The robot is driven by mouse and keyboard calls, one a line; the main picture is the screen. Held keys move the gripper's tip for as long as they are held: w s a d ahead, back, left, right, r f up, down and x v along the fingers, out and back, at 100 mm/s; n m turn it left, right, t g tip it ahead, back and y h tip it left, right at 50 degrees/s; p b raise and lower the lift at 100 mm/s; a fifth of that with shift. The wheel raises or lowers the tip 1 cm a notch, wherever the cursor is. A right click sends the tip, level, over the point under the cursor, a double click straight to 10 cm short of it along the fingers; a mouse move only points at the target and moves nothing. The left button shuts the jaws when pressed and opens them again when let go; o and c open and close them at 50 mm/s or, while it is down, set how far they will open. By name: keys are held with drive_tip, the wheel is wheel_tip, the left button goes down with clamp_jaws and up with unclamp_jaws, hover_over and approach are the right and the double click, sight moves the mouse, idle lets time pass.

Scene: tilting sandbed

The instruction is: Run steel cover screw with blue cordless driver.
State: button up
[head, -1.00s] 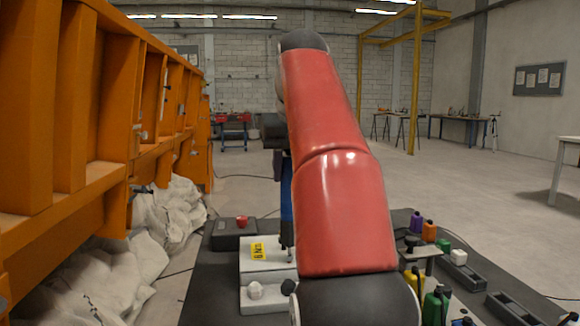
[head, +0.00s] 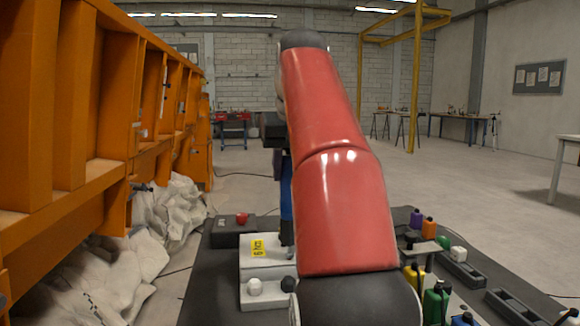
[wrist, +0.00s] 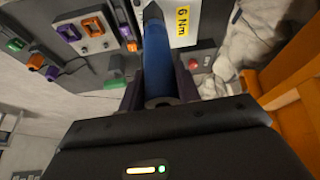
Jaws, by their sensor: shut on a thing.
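The blue cordless driver (head: 286,200) stands upright over the pale block with the yellow label (head: 275,257), partly hidden behind my red arm. Its blue body (wrist: 157,50) also shows in the wrist view, running away from my gripper. My gripper (wrist: 160,88) is shut on the driver, with a dark finger on each side. The driver's lower end reaches down to the block's top near the label. The steel cover screw cannot be made out, so contact between the bit and a screw cannot be told.
A dark box with a red button (head: 241,218) stands behind the block. A white knob (head: 254,287) and a dark knob (head: 288,284) are at its front. Colored bottles (head: 435,300) and small parts stand right. An orange ribbed wall (head: 90,120) and white sacks (head: 120,270) lie left.

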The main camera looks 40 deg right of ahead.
drive_tip(key=shift+f, duration=0.5)
idle(1.0)
